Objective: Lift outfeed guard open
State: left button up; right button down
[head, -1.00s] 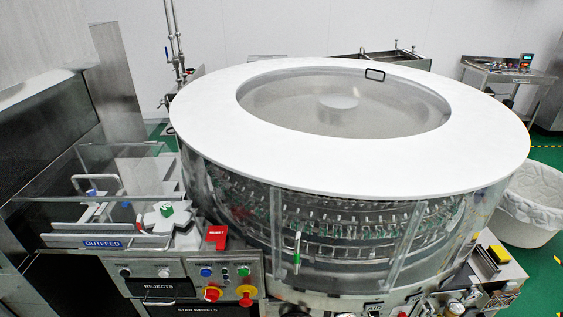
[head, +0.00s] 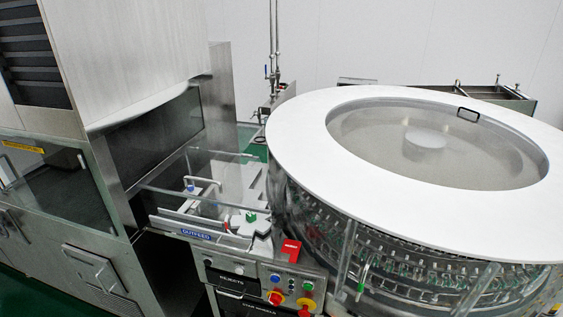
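The outfeed guard (head: 190,209) is a clear box-like cover over the outfeed area, left of the round washer. Its transparent panels and edges show above the blue OUTFEED label (head: 196,234), and it appears lowered. A pale bent handle (head: 204,187) shows at the guard; I cannot tell whether it is on the panel or beneath it. A grey star wheel with a green block (head: 251,217) is seen near the guard's right end. Neither of my grippers is in view.
The round washer (head: 300,130) with its white top ring fills the right. A steel cabinet (head: 75,190) stands at the left. Below the guard is a control panel with buttons and red knobs (head: 277,298). A red block (head: 291,250) sits at the panel's top right.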

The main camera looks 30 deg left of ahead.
aim_at(233, 205)
jog(key=u, duration=1.4)
